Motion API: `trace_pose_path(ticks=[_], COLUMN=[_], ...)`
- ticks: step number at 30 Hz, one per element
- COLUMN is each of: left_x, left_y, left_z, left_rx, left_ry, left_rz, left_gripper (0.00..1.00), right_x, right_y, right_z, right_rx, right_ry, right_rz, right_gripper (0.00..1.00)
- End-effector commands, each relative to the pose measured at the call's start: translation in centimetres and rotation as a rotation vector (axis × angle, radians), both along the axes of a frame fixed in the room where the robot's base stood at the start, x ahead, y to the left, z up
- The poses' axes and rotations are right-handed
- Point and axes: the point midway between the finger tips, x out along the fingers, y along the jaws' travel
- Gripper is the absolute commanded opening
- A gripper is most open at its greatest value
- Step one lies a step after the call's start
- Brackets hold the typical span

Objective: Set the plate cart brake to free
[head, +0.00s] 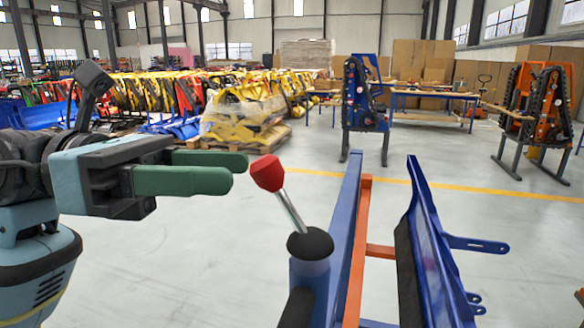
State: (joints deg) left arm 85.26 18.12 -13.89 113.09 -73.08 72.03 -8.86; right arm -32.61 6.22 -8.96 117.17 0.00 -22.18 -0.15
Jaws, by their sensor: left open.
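The brake lever has a red knob (267,173) on a bare metal rod (292,213). The rod rises from a black boot (310,243) on top of a blue post (310,280) and tilts to the left. My left gripper (225,170) comes in from the left with green fingers, open and empty. Its fingertips end a little to the left of the red knob, apart from it in the picture. The cart's blue and orange frame (357,250) stands right of the post. My right gripper is not in view.
A blue angled panel (430,245) with a black strip stands at the right, with brackets sticking out. Blue (364,110) and orange (540,105) tracked carriers stand farther back. Open grey floor with a yellow line (500,192) lies between. Yellow machines (240,115) fill the back left.

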Motion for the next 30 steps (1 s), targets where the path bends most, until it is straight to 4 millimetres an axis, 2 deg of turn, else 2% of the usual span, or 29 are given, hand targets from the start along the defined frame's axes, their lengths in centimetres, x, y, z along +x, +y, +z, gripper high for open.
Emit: trace_pose_path(ticks=[9, 15, 26, 30], left_x=[-0.5, -0.6, -0.6, -0.6], left_y=[-4.6, -6.6, -7.2, -7.2], left_z=[0.2, 0.1, 0.0, 0.0], left_rx=[-0.003, -0.002, -0.002, -0.002], left_ry=[0.000, 0.002, 0.002, 0.002], left_rz=[-0.005, -0.003, -0.001, -0.001], left_gripper=[0.45, 0.45, 0.45, 0.30], right_x=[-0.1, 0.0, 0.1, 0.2], right_y=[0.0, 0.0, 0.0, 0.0], right_z=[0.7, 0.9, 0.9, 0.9], right_rx=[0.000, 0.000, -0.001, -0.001], right_ry=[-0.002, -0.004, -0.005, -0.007], right_rz=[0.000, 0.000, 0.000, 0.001], right_gripper=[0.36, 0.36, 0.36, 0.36])
